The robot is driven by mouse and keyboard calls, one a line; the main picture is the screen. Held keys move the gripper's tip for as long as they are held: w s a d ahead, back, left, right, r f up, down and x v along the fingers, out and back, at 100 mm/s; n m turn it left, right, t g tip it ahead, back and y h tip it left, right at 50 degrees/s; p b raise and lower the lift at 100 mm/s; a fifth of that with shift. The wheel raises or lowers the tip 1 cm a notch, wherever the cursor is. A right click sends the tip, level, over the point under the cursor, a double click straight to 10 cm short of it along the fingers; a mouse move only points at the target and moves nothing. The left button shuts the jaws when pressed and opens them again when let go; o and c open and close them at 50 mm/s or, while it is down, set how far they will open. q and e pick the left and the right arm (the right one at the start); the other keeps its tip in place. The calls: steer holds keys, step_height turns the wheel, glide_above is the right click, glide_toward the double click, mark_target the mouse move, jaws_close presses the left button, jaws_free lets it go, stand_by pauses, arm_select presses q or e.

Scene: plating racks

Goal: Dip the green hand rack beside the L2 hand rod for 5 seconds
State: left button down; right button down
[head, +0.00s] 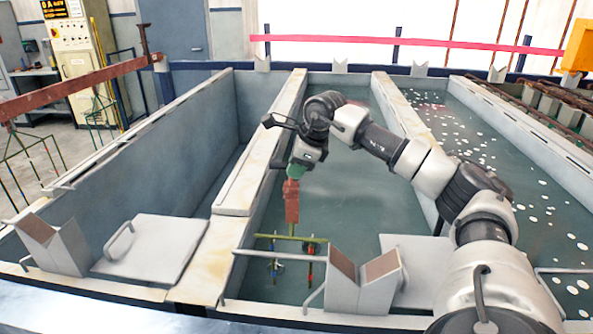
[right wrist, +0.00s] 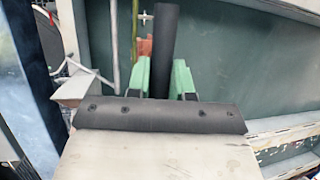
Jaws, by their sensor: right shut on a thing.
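My right gripper (head: 296,172) is over the front left part of the middle tank, pointing down, shut on the top of the hand rack. The rack has a reddish upper piece (head: 292,202) and a green crossbar (head: 292,238) with small parts hanging below it. The hanging parts are at or near the liquid; I cannot tell how deep. A pale grey rod (head: 270,256) runs level across the tank's front, close to the rack; I see no L2 label. In the right wrist view the green fingers (right wrist: 163,80) flank a dark cylinder. My left gripper is not in view.
The middle tank (head: 345,185) holds greenish liquid. The left tank (head: 130,160) looks empty. The right tank (head: 545,190) has pale floating spots. V-shaped grey supports (head: 366,284) stand at the tanks' front edges. A reddish beam (head: 80,84) with green racks hangs at left.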

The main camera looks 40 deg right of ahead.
step_height(320, 180, up, 22)
steer(key=p, duration=1.1)
steer(key=shift+f, duration=0.15)
steer(key=shift+w+d, duration=0.8)
steer(key=shift+d, duration=0.2)
steer(key=shift+w+d, duration=0.8)
steer(key=shift+d, duration=0.15)
